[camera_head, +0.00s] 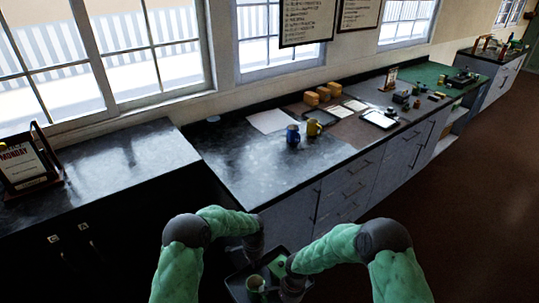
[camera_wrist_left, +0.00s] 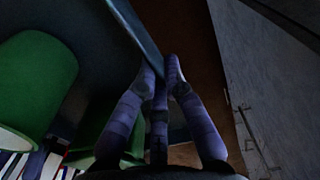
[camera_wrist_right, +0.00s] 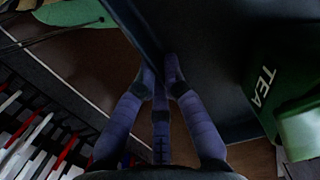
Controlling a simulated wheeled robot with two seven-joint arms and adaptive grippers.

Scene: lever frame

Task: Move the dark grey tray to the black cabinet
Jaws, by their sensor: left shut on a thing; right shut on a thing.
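The dark grey tray (camera_head: 238,287) is low at the bottom middle of the head view, between my arms, with a green mug (camera_head: 256,284) and a green box (camera_head: 278,266) in it. My left gripper (camera_wrist_left: 160,68) is shut on one tray wall, and my right gripper (camera_wrist_right: 163,66) is shut on another. The mug also shows in the left wrist view (camera_wrist_left: 38,85); the box, lettered TEA, shows in the right wrist view (camera_wrist_right: 265,92). The black cabinet (camera_head: 60,245) with its dark top (camera_head: 105,165) stands at the left. The tray's underside is hidden.
A framed sign (camera_head: 27,165) stands at the left end of the black cabinet; the rest of its top looks clear. Brown floor (camera_head: 470,200) lies open at right.

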